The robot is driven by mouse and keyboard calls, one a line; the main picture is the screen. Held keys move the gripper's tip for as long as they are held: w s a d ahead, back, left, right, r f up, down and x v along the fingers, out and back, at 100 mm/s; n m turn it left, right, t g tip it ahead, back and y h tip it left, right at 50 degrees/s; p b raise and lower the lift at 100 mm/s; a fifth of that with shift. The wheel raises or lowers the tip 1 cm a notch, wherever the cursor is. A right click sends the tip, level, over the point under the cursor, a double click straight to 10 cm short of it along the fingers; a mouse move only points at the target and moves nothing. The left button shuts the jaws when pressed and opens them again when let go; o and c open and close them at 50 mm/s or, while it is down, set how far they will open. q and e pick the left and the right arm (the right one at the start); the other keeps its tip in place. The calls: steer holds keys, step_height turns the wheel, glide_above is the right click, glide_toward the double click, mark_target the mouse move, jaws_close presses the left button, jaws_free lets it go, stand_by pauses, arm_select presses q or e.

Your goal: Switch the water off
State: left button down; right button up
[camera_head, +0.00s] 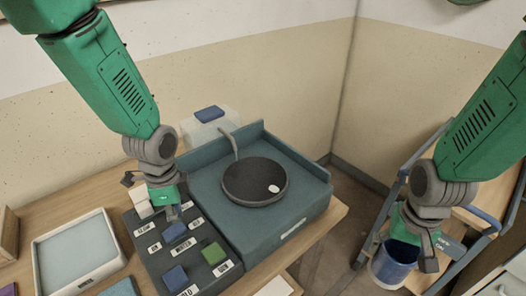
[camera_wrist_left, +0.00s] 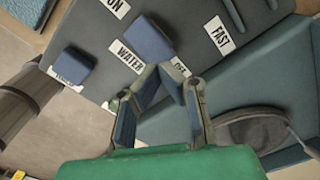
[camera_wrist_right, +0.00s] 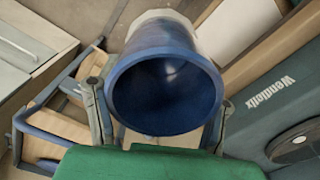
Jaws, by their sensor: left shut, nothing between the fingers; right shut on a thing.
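The dark control panel (camera_head: 150,250) has several raised switches and white labels. The blue water switch (camera_head: 174,232) sits between the ON and WATER labels, and it also shows in the left wrist view (camera_wrist_left: 149,40). My left gripper (camera_head: 172,212) is shut and empty just above the panel. In the left wrist view its fingertips (camera_wrist_left: 160,76) are close to the water switch and partly cover the label marked OFF; I cannot tell whether they touch. My right gripper (camera_head: 427,262) is shut on a blue bucket (camera_head: 388,270), seen mouth-on in the right wrist view (camera_wrist_right: 165,90).
A teal wheel unit (camera_head: 300,205) with a round dark disc (camera_head: 255,180) and a spout stands right of the panel. Another blue switch (camera_head: 175,275) and a green one (camera_head: 213,252) are nearby. A white tray (camera_head: 77,250) lies left. A blue-framed cart (camera_head: 408,165) stands right.

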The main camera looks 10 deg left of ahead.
arm_select(q)
steer(key=shift+a+f, duration=0.3)
steer(key=shift+a, duration=0.1)
arm_select(e)
steer(key=shift+a, duration=0.4)
arm_select(q)
steer(key=shift+d, duration=0.1)
arm_select(e)
steer(key=shift+d, duration=0.1)
arm_select(q)
steer(key=shift+d+f, duration=0.15)
steer(key=shift+d, duration=0.15)
arm_select(e)
steer(key=shift+d+f, duration=0.15)
steer(key=shift+d, duration=0.15)
arm_select(q)
steer(key=shift+a+f+b, duration=0.3)
steer(key=shift+f+b, duration=0.1)
steer(key=shift+f, duration=0.05)
arm_select(e)
steer(key=shift+a+f, duration=0.15)
steer(key=shift+a, duration=0.15)
arm_select(q)
steer(key=shift+d+f, duration=0.2)
steer(key=shift+f, duration=0.1)
arm_select(e)
steer(key=shift+d+f, duration=0.2)
